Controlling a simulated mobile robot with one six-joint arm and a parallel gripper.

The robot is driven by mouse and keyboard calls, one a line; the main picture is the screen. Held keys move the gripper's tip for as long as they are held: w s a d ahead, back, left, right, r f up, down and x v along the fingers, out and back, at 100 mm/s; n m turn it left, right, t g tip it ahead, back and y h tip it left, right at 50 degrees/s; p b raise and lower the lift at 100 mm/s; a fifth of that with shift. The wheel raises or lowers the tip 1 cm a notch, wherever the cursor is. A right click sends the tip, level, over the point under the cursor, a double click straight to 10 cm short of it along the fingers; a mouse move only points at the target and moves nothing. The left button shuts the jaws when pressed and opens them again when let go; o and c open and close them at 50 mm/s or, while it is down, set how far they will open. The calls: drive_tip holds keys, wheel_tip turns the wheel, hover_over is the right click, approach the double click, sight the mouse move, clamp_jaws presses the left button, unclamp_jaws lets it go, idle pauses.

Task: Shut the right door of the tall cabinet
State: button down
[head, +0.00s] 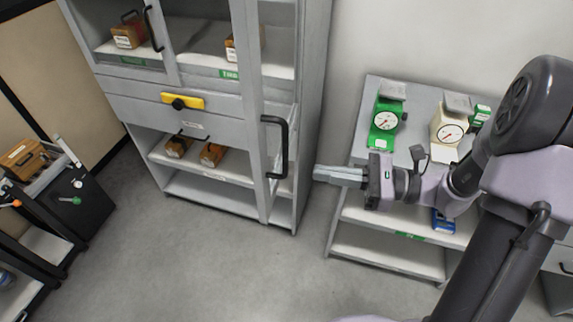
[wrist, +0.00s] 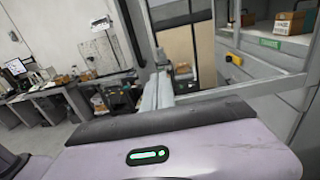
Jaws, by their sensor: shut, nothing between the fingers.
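The tall grey cabinet (head: 316,75) stands at the centre left in the head view. Its right door (head: 250,100) is a grey frame with a glazed upper part and stands swung out from the cabinet front. The door's black bar handle (head: 285,147) shows on it, and a dark curved handle (wrist: 132,35) also shows in the wrist view. My gripper (head: 318,173) is shut and empty, just right of the handle in the picture, pointing left. In the wrist view my gripper (wrist: 160,78) is beside the door frame (wrist: 240,89); I cannot tell whether they touch.
A grey shelf table (head: 345,240) with a green scale (head: 384,122) and a cream scale (head: 450,130) stands right of the cabinet, beneath my arm. A black cart (head: 75,200) stands at the left. The floor before the cabinet is clear.

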sight(270, 165)
drive_tip(key=b+x, duration=0.1)
drive_tip(key=x, duration=0.7)
drive_tip(key=shift+a, duration=0.3)
